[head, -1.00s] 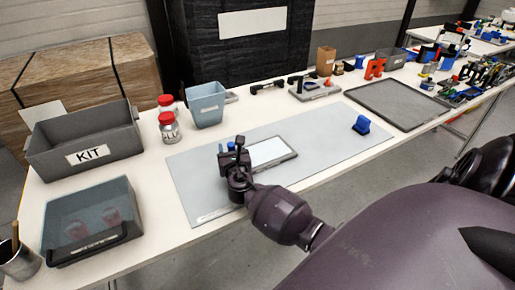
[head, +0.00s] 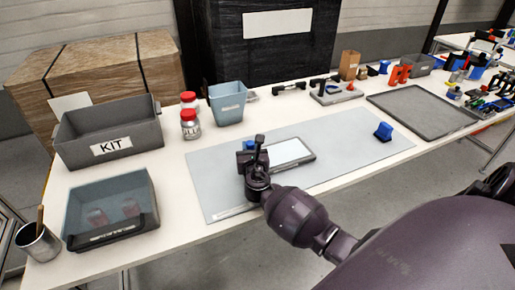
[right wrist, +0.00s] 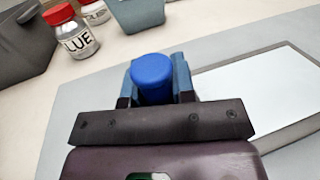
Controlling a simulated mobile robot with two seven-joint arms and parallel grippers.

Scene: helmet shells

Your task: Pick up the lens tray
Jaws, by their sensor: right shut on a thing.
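A blue-grey tray (head: 85,208) with a dark front edge and two pinkish round pieces (head: 130,207) inside stands at the table's front left; it looks like the lens tray, though its label is too small to read. My right gripper (head: 253,148) is over the grey mat, beside a white panel, well to the right of that tray. In the right wrist view its jaws are shut on a blue round-topped piece (right wrist: 152,78). The lower part of this piece is hidden by the gripper. My left gripper is out of view.
A grey KIT bin (head: 110,133) stands behind the tray, and a metal cup (head: 38,243) left of it. Red-lidded jars (head: 190,124) and a blue-grey bin (head: 227,103) stand behind the mat (head: 225,185).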

